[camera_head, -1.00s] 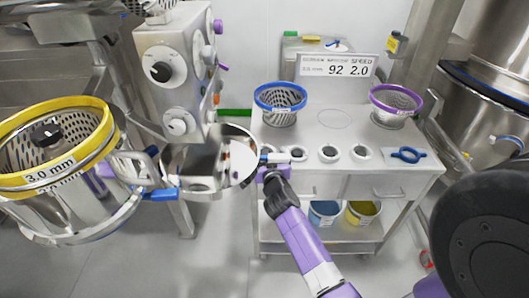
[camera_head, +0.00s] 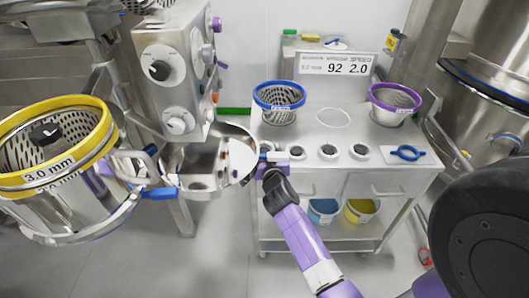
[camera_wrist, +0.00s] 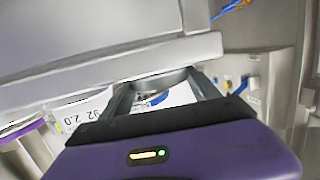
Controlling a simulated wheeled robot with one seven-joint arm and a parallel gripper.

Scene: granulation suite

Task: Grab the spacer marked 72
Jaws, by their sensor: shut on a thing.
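My gripper (camera_head: 268,158) is at the left end of this row, by the cart's front left corner. In the wrist view my gripper (camera_wrist: 163,92) is shut on a grey piece between its fingertips. It looks like a spacer; its marking is hidden.
A blue-rimmed basket (camera_head: 279,97) and a purple-rimmed basket (camera_head: 395,101) stand on the cart.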

